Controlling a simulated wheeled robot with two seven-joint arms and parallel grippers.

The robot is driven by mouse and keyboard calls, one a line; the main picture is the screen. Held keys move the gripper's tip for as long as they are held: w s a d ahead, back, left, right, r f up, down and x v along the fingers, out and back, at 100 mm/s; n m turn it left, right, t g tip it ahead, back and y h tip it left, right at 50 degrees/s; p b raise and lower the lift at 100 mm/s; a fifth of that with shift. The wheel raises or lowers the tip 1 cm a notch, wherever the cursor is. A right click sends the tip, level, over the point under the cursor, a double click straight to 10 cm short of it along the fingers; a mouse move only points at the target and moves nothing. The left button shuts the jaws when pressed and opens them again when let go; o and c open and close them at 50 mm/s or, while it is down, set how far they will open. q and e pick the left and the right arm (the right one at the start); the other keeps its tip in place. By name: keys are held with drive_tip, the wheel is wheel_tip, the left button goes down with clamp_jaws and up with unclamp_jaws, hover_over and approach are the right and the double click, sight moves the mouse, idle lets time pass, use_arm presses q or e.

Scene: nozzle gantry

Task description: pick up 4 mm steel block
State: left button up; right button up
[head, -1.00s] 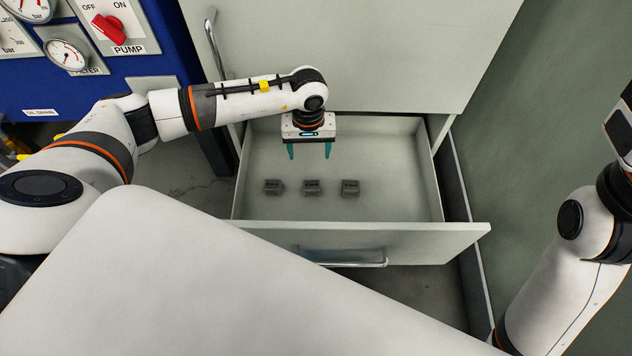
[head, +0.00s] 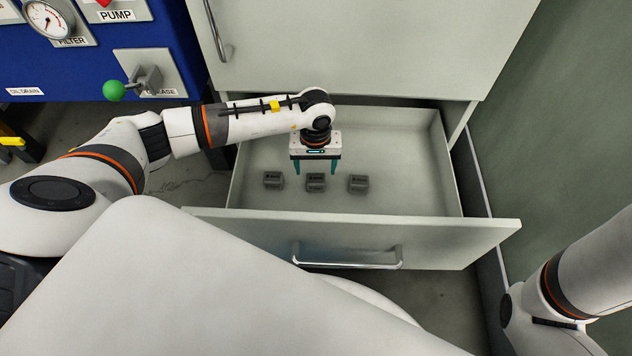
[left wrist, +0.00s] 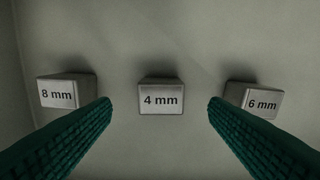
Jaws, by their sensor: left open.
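The 4 mm steel block (head: 316,183) is the middle one of three small grey blocks in a row on the floor of the open drawer. Its "4 mm" label reads clearly in the left wrist view (left wrist: 161,99). My left gripper (head: 315,171) points down into the drawer, just over and behind the middle block. Its green fingers are open and empty, and in the left wrist view (left wrist: 159,104) the 4 mm block shows between the fingertips. My right gripper is out of view; only part of the right arm shows.
The 8 mm block (left wrist: 58,94) and the 6 mm block (left wrist: 262,102) flank it, each close to a finger in the wrist view. The drawer (head: 440,235) has a raised front with a metal handle. A cabinet front (head: 370,50) rises behind it.

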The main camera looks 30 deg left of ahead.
sight(316, 178)
use_arm(q)
wheel_tip(316, 178, down, 5)
drive_tip(key=b, duration=0.4)
drive_tip(key=shift+d+f, duration=0.1)
drive_tip(key=shift+d, duration=0.05)
drive_tip(key=shift+c, duration=0.3)
drive_tip(key=c, duration=1.2)
drive_tip(key=shift+r, duration=0.2)
drive_tip(key=shift+c, duration=1)
drive_tip(key=shift+r, duration=0.1)
